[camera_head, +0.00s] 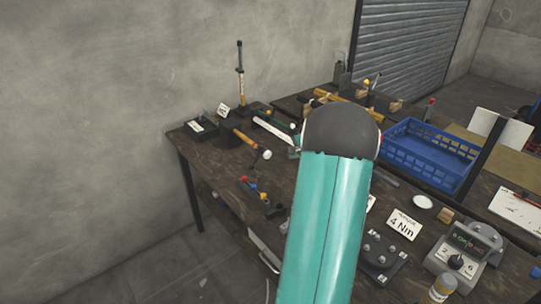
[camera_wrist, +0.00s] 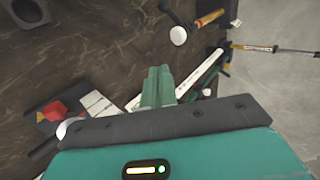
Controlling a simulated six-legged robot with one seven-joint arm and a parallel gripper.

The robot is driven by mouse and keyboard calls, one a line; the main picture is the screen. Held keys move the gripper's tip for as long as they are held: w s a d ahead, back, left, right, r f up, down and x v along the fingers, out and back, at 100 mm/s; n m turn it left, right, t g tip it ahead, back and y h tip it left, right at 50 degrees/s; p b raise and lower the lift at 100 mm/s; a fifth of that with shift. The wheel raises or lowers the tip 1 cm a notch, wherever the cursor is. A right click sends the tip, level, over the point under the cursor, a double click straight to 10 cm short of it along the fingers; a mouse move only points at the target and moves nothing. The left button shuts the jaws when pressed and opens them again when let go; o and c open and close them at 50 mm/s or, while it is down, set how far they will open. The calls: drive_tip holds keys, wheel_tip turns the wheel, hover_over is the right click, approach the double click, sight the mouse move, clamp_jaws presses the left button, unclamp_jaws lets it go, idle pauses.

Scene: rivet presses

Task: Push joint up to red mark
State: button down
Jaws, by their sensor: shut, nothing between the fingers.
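My gripper (camera_wrist: 157,82) shows in the wrist view with its green fingers shut together and nothing between them. It is over the bench beside a long white strip (camera_wrist: 204,70). The same strip (camera_head: 272,131) lies slanted near the back of the bench in the head view, with a small green part beside its near end. An upright rod with a yellow section (camera_head: 241,80) stands behind it; it points right in the wrist view (camera_wrist: 255,47). I cannot make out which part is the joint, nor a clear red mark. My arm hides much of the bench centre.
A wooden handle (camera_head: 245,138) and a white round knob (camera_head: 267,154) are left of the strip. Small red, yellow and blue parts (camera_head: 253,189) lie nearer. A blue crate (camera_head: 430,150) stands at right. A 4 Nm card (camera_head: 403,225) and a dial box (camera_head: 462,252) stand at front right.

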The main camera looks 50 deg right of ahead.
sight(268, 152)
drive_tip(key=w+r+x, duration=0.1)
drive_tip(key=x, duration=1.1)
drive_tip(key=shift+w+d+r, duration=0.2)
drive_tip(key=shift+w+r, duration=0.05)
drive_tip(key=shift+w, duration=0.2)
drive_tip(key=shift+w+d, duration=0.25)
drive_tip(key=shift+w, duration=1)
drive_tip(key=shift+w+r, duration=0.2)
drive_tip(key=shift+w, duration=0.25)
